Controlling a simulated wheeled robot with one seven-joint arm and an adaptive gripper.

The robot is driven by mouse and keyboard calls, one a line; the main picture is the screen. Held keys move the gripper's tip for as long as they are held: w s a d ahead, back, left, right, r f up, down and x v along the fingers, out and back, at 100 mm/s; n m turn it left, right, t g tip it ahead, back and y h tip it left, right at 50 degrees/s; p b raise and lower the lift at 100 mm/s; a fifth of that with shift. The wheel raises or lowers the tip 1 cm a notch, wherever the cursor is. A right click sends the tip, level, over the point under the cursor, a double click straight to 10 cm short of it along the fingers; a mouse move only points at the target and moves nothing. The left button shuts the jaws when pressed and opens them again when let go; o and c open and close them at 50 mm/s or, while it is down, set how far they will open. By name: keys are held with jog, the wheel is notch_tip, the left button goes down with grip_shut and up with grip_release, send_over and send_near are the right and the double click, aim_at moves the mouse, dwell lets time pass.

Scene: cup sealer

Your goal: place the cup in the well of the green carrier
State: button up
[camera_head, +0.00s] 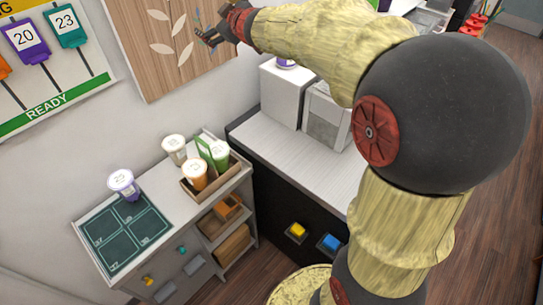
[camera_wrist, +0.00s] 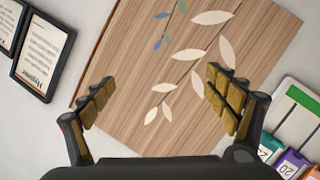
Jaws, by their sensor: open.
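My gripper (camera_head: 208,40) is raised in front of the wooden wall panel, well above the counters. In the wrist view my gripper (camera_wrist: 160,98) is open, with nothing between its fingers. A purple-labelled cup (camera_head: 124,185) stands at the back edge of the dark green four-square mat. A wooden carrier (camera_head: 207,193) with a green upright part (camera_head: 204,148) holds an orange cup (camera_head: 194,176) and a green cup (camera_head: 220,155). A pale cup (camera_head: 174,150) stands behind it. I cannot tell which cup is meant, or see an empty well.
The dark green mat (camera_head: 115,240) lies on the left cabinet. A white box (camera_head: 284,94) with a purple cup (camera_head: 285,64) on top stands on the right counter (camera_head: 300,150). The wooden panel (camera_wrist: 190,70) faces my gripper. Yellow (camera_head: 297,230) and blue (camera_head: 331,242) buttons sit on the counter front.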

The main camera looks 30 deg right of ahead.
jog(key=s+a+f+m+g+h, duration=0.1)
jog(key=s+f+m+g, duration=0.15)
jog(key=s, duration=0.75)
jog(key=s+a+f+m+g+h, duration=0.15)
jog(key=s+f, duration=0.25)
jog(key=s, duration=0.6)
jog(key=s+f+m+g, duration=0.2)
jog(key=s+f+m, duration=0.15)
jog(key=s, duration=0.65)
jog(key=s+a+f+g, duration=0.1)
jog(key=s+a+f, duration=0.1)
jog(key=s, duration=0.3)
jog(key=s+a+f+g+y, duration=0.1)
jog(key=s+a+f, duration=0.1)
jog(key=s+f, duration=0.2)
jog(key=s+a+f+g+y, duration=0.1)
jog(key=s+a+f, duration=0.1)
jog(key=s, duration=0.4)
jog(key=shift+s+a+f+g, duration=0.2)
jog(key=shift+a+f+g, duration=0.15)
jog(key=shift+f, duration=0.2)
jog(key=shift+d+n, duration=0.1)
jog(key=shift+n, duration=0.15)
notch_tip(320, 180, down, 15)
jog(key=b, duration=1.4)
jog(key=shift+r+b, duration=0.15)
jog(key=shift+b, duration=0.25)
